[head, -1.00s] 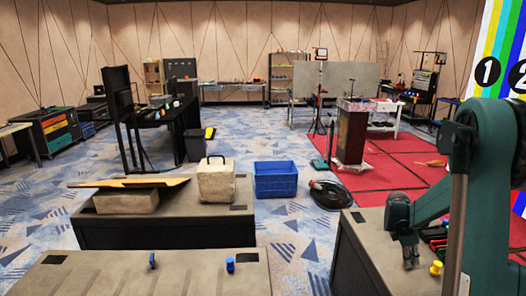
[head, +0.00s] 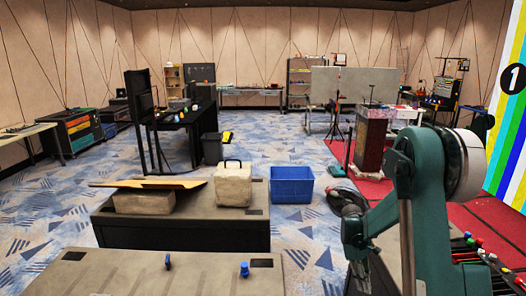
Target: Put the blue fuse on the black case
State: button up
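A small blue fuse-like piece (head: 244,269) with a rounded top stands upright on the grey top of the near case (head: 110,275). A thinner dark blue piece (head: 168,261) stands to its left on the same top. Behind is a black-sided case (head: 180,236) with a grey-brown top; I cannot tell which case the task means. My gripper (head: 356,252) hangs at the lower right, to the right of both blue pieces and apart from them. Its fingers are dark and too small to read, and nothing clearly shows in it.
A pale stone-like block (head: 233,186) with a handle and a yellow-edged board (head: 150,184) on another block occupy the black-sided case. A blue crate (head: 291,185) stands on the floor behind. Red and green items (head: 470,248) lie right of my arm. The near case's top is mostly bare.

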jog(key=s+a+f+m+y, duration=0.1)
jog(key=a+f+m, duration=0.1)
jog(key=a, duration=0.7)
jog(key=s+a+f+m+y, duration=0.1)
jog(key=a+m, duration=0.4)
jog(key=a, duration=0.5)
jog(key=shift+s+a+f+g+y, duration=0.3)
jog(key=shift+s+f+y, duration=0.1)
jog(key=shift+s, duration=0.4)
jog(key=shift+d, duration=0.1)
